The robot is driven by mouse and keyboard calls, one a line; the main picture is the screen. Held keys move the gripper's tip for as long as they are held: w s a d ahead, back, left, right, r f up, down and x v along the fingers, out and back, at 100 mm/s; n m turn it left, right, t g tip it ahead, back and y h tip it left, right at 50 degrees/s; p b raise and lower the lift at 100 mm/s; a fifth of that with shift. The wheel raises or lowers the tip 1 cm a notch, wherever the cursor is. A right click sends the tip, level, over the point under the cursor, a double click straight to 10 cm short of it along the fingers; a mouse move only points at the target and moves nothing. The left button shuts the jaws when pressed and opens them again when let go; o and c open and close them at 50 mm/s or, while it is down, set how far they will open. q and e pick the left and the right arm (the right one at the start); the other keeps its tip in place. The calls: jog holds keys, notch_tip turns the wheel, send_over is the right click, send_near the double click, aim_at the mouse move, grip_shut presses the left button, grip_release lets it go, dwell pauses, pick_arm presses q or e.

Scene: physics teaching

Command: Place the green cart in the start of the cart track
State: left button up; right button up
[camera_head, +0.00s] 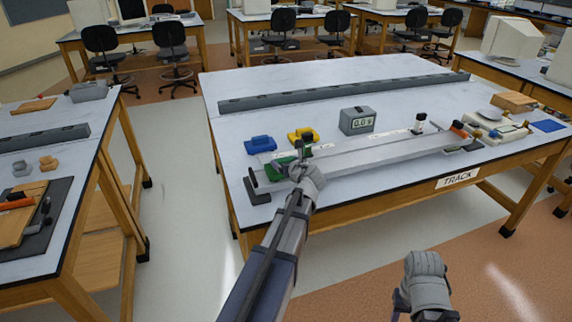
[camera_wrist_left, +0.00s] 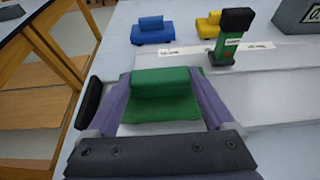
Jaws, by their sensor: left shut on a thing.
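The green cart (camera_head: 283,164) is at the left end of the long grey cart track (camera_head: 375,151). My left gripper (camera_head: 292,168) is shut on the green cart; in the left wrist view its purple fingers flank the cart (camera_wrist_left: 162,97). The cart looks level, on or just above the track; I cannot tell whether it touches. A dark end stop (camera_wrist_left: 90,102) stands close to the cart's left. A green post with a black top (camera_wrist_left: 230,40) stands close to its right. My right gripper is at the bottom right of the head view (camera_head: 420,292), away from the table; its fingertips are unclear.
A blue cart (camera_head: 261,144) and a yellow cart (camera_head: 302,135) stand behind the track. A grey box with a display (camera_head: 357,121) stands further right. A long dark rail (camera_head: 340,92) crosses the table's back. Small equipment crowds the track's right end (camera_head: 490,127).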

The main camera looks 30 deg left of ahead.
pick_arm(q)
jog(key=shift+f, duration=0.15)
jog(key=o, duration=1.4)
jog(key=shift+c, duration=0.2)
jog(key=shift+s+d+r, duration=0.1)
jog(key=shift+r, duration=0.2)
jog(key=p+v, duration=0.4)
jog(key=v, duration=0.7)
jog(key=shift+s+d+p, duration=0.2)
jog(key=shift+d+p, duration=0.15)
